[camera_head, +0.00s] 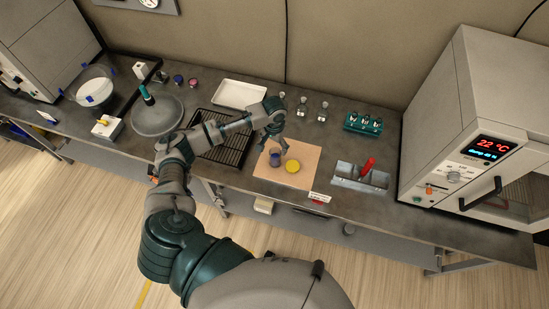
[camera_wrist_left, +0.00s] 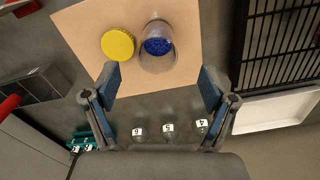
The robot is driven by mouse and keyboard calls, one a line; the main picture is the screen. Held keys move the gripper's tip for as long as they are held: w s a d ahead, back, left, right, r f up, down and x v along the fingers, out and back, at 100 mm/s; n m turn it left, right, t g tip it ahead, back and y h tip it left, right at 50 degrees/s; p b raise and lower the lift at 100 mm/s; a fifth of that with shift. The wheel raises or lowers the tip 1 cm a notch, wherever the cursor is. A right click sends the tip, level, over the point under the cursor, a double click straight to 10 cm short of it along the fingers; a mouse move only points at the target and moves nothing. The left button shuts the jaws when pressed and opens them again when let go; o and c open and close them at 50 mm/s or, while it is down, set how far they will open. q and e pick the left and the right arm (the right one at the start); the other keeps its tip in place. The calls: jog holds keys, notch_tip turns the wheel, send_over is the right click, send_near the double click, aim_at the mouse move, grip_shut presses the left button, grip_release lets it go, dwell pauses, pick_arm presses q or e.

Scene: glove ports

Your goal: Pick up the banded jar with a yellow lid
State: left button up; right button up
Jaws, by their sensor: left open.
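An open glass jar with blue contents (camera_head: 275,159) stands on a tan square mat (camera_head: 310,154); it also shows in the left wrist view (camera_wrist_left: 157,46). No band can be made out on it. A round yellow lid (camera_head: 292,166) with a ribbed edge lies on the mat just beside the jar, not on it; it is also in the left wrist view (camera_wrist_left: 117,44). My left gripper (camera_head: 273,145) is open and empty, at the jar's back side. In the left wrist view its fingers (camera_wrist_left: 160,85) are spread, with the jar just beyond the gap between them. My right gripper is not in view.
A black wire rack (camera_head: 228,147) and a white tray (camera_head: 239,95) lie left of the mat. Small numbered flasks (camera_head: 322,111) and a green rack (camera_head: 363,123) stand behind. A metal holder with a red-handled tool (camera_head: 368,166) and a large oven (camera_head: 465,110) are on the right.

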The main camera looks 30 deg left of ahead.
aim_at(276, 152)
pick_arm(q)
jog(key=f, duration=0.3)
jog(key=shift+d, duration=0.35)
jog(key=shift+f, duration=0.7)
jog(key=f, duration=0.3)
jog(key=a+f, duration=0.1)
jog(key=f, duration=0.1)
jog(key=shift+w+f+p, duration=0.2)
jog(key=shift+p, duration=0.1)
jog(key=shift+d, duration=0.3)
jog(key=shift+c, duration=0.8)
jog(key=shift+d+r, duration=0.1)
jog(key=shift+d, duration=0.05)
jog(key=c, duration=1.2)
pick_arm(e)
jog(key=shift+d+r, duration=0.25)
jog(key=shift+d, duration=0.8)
